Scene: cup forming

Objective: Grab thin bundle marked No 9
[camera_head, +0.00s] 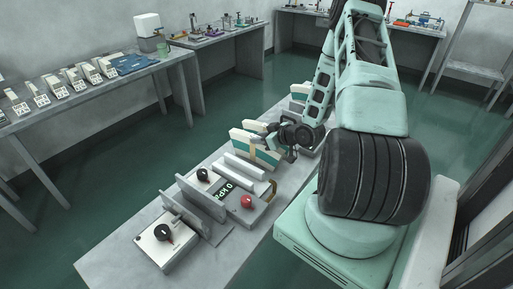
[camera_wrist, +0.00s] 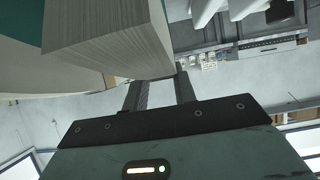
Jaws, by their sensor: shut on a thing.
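A bundle of thin pale sheets (camera_wrist: 110,40) fills the upper left of the wrist view, its layered edges facing the camera. In the head view my gripper (camera_head: 288,151) is at the right end of a group of upright cream bundles (camera_head: 252,146) with tan and green bands, on the grey bench. The arm partly hides this spot. No number is readable on any bundle, so I cannot tell which one is marked No 9.
Nearer on the bench (camera_head: 112,262) stand a pressing device with a pressure display (camera_head: 226,190), a red knob (camera_head: 247,201) and a white box with a black knob (camera_head: 164,236). Another bundle (camera_head: 299,91) shows behind the arm. A side table (camera_head: 180,57) holds a row of white items.

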